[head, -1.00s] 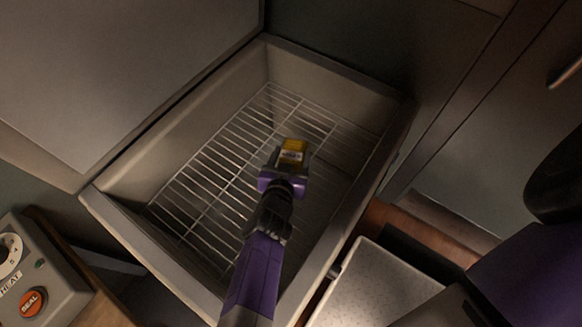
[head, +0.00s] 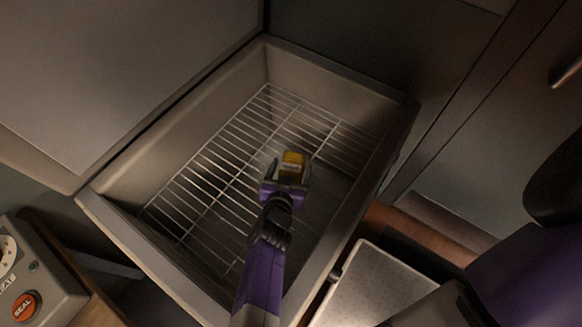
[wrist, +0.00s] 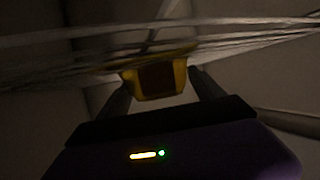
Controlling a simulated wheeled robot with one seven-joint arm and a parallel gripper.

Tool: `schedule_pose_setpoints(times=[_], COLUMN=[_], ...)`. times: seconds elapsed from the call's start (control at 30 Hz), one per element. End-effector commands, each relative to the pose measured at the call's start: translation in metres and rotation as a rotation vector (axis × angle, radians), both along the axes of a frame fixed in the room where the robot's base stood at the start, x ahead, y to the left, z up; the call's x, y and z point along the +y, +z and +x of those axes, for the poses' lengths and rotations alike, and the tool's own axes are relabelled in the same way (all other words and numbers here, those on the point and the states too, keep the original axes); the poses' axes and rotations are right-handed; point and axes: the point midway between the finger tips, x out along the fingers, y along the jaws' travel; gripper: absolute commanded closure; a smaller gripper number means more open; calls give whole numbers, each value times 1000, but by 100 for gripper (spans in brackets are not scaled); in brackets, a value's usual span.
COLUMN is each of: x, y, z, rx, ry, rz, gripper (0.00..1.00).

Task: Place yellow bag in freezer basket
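The small yellow bag (head: 293,163), with a dark label, is inside the freezer basket (head: 332,72), over the wire rack at its bottom. My gripper (head: 288,172) is at the bag's near end, inside the basket. In the wrist view the bag (wrist: 157,80) shows at the tips of the two fingers (wrist: 160,88), which stand wide apart on either side of it. The gripper looks open. Whether a fingertip still touches the bag is hard to see in the dark. I cannot tell if the bag rests fully on the rack.
The raised freezer lid (head: 110,80) stands at the left. A control box with an orange SEAL button (head: 25,305) is at the lower left. A pale speckled surface (head: 370,290) lies right of the basket. The rest of the rack is clear.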

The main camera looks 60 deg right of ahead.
Motion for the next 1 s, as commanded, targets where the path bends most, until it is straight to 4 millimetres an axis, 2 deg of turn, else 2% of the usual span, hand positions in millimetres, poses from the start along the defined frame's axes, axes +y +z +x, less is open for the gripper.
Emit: schedule_pose_setpoints(times=[0.4, 0.8, 1.0], x=[2, 53, 64], y=[4, 26, 31], z=[0, -20, -26], rx=[0, -1, 0], ry=[0, 2, 0], rz=[0, 0, -1], gripper=[15, 15, 15])
